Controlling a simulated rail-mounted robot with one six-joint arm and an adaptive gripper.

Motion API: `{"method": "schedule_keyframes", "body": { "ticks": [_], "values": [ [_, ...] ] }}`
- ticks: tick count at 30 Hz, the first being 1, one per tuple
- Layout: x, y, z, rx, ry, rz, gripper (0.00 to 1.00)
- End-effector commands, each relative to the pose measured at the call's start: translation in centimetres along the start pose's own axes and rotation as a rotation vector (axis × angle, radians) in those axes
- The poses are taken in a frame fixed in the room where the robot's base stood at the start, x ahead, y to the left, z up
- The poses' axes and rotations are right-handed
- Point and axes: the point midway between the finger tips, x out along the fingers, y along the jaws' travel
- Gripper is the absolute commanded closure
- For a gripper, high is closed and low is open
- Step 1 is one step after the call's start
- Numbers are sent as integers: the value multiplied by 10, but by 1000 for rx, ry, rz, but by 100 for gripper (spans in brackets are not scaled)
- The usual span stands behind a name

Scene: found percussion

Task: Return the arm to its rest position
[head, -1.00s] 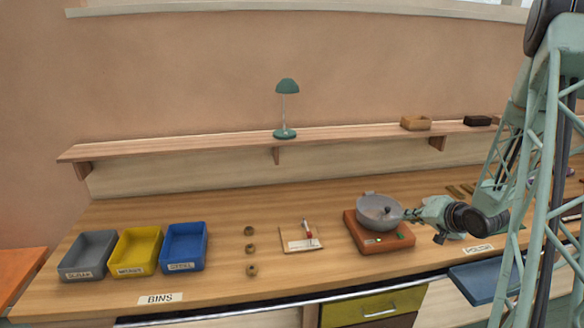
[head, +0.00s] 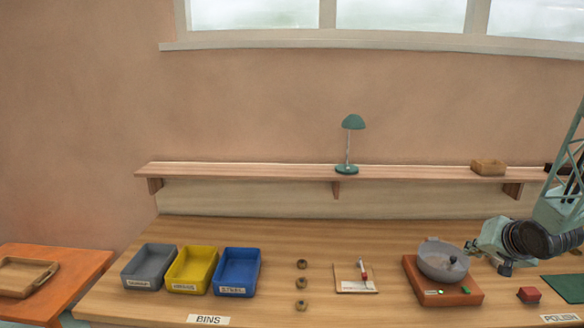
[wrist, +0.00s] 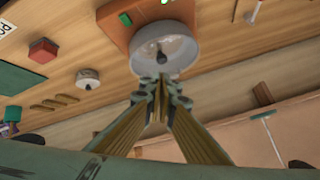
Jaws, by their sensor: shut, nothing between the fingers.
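My gripper (head: 474,247) is shut and empty at the right of the grey bowl (head: 432,262). In the wrist view the fingertips (wrist: 160,82) come together beside the rim of the bowl (wrist: 146,63); I cannot tell whether they touch it. A small dark knob-like thing (wrist: 162,57) shows inside the bowl. The bowl sits on an orange base (head: 470,298) with a small green light. My arm enters from the right edge in the head view, mostly out of frame.
Grey (head: 150,284), yellow (head: 188,287) and blue (head: 236,291) bins stand left on the bench. Nuts and a clipboard (head: 350,288) lie mid-bench. A red block (head: 528,295) and green mat (head: 568,288) lie right. A shelf with a lamp (head: 353,122) runs behind.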

Motion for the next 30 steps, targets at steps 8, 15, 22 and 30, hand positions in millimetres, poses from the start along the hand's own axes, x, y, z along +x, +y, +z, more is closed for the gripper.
{"method": "schedule_keyframes", "body": {
  "ticks": [8, 15, 22, 30],
  "values": [
    [-35, -29, -6, -74, -11, 58, 100],
    [-67, -52, -4, -129, -28, 104, 100],
    [-101, -74, 2, -178, -47, 140, 100],
    [-142, -97, 15, -227, -76, 175, 100]
  ]
}}
